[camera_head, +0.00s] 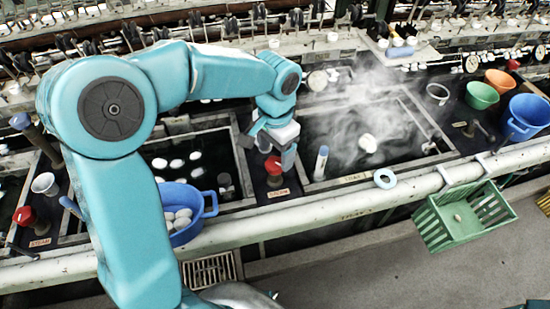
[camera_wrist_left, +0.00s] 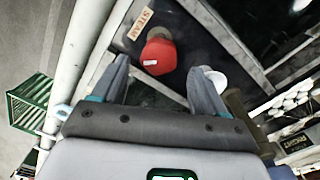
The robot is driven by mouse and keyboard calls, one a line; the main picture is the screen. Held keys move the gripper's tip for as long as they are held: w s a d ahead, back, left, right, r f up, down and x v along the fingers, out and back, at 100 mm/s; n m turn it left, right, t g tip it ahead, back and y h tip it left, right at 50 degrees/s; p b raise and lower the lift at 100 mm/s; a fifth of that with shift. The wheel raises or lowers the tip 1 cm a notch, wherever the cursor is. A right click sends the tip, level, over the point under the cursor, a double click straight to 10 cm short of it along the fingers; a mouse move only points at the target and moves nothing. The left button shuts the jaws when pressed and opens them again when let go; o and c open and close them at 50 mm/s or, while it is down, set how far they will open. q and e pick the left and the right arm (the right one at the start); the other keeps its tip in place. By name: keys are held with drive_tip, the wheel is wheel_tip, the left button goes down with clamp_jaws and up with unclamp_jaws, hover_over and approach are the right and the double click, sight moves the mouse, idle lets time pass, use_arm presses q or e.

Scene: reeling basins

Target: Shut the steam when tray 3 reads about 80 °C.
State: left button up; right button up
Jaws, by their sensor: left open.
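My left gripper (camera_head: 277,158) reaches down beside a red steam valve knob (camera_head: 273,166). In the left wrist view the gripper (camera_wrist_left: 158,72) is open, and the red knob (camera_wrist_left: 158,56) shows beyond and between the fingertips, with nothing clasped. A STEAM label (camera_head: 278,193) is in front of the knob. Right of it, a steaming basin (camera_head: 308,184) holds dark water and pale lumps; its front label (camera_head: 355,178) seems to begin "TRAY", its number unclear. A white and blue upright cylinder (camera_head: 321,163) stands at its left side. A round dial (camera_head: 317,80) is behind; I cannot read it.
A blue basket (camera_head: 183,235) of pale cocoons sits front left. Another red knob (camera_head: 25,216) is far left. A pale pipe (camera_head: 320,205) runs along the front, with a blue ring (camera_head: 385,178) and green crate (camera_head: 465,215). Buckets (camera_head: 525,117) stand at right.

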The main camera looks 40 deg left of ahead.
sight(275, 165)
use_arm(q)
wheel_tip(275, 165, down, 2)
drive_tip(key=shift+s+d+f, duration=0.1)
drive_tip(key=shift+s+d, duration=0.05)
drive_tip(key=shift+f, duration=0.3)
drive_tip(key=c, duration=1.1)
drive_tip(key=shift+o, duration=0.2)
drive_tip(key=shift+m, duration=0.3)
drive_tip(key=m+p, duration=0.1)
drive_tip(key=m, duration=0.2)
drive_tip(key=shift+r+m, duration=0.1)
drive_tip(key=shift+m, duration=0.2)
drive_tip(key=shift+m+p, duration=0.45)
drive_tip(key=shift+m, duration=1.65)
